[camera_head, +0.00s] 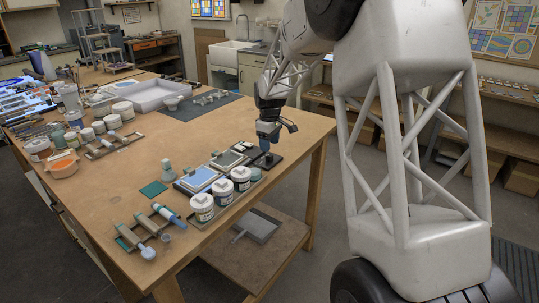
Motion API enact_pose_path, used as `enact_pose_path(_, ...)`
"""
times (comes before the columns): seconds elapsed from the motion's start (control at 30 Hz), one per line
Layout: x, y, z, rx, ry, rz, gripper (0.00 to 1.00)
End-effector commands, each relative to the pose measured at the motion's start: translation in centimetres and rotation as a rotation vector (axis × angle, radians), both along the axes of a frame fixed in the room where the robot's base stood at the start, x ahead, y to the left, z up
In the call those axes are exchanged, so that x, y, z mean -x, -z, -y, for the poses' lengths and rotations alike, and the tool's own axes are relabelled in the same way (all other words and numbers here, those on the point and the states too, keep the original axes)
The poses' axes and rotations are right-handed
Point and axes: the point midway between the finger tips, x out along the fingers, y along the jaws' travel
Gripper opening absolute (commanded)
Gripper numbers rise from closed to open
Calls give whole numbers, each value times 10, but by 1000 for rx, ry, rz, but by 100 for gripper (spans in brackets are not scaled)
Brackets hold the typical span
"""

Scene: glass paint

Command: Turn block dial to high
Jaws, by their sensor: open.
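My gripper (268,146) points down at the right end of the wooden table, over a dark block (265,161) there. It looks open, with a dark finger part sticking out to the right. The dark block sits beside a row of flat trays. A dial on it cannot be made out at this size, and the gripper hides part of the block. I cannot tell whether the fingers touch anything.
A blue-topped tray (199,178) and a grey-topped tray (228,160) lie left of the gripper. White jars (202,208) stand along the front edge. Rollers (168,214) lie at front left. A white basin (158,94) stands farther back. The table's middle is fairly clear.

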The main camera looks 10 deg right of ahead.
Motion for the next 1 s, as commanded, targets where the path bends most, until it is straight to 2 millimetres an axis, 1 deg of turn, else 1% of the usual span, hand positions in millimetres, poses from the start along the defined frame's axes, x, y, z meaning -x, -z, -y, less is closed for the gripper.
enact_pose_path(0.03, 0, 7, 0, 0, 0, -3, 57)
enact_pose_path(0.2, 0, 27, 0, -1, 0, -1, 57)
enact_pose_path(0.4, 0, 45, 0, -1, 0, -1, 57)
enact_pose_path(0.57, 0, 50, 0, 0, 0, 0, 57)
enact_pose_path(0.83, 0, 51, 0, 0, 0, 0, 57)
enact_pose_path(0.87, 0, 51, 0, 0, 0, 0, 54)
enact_pose_path(1.0, 0, 51, 0, 0, 0, 0, 33)
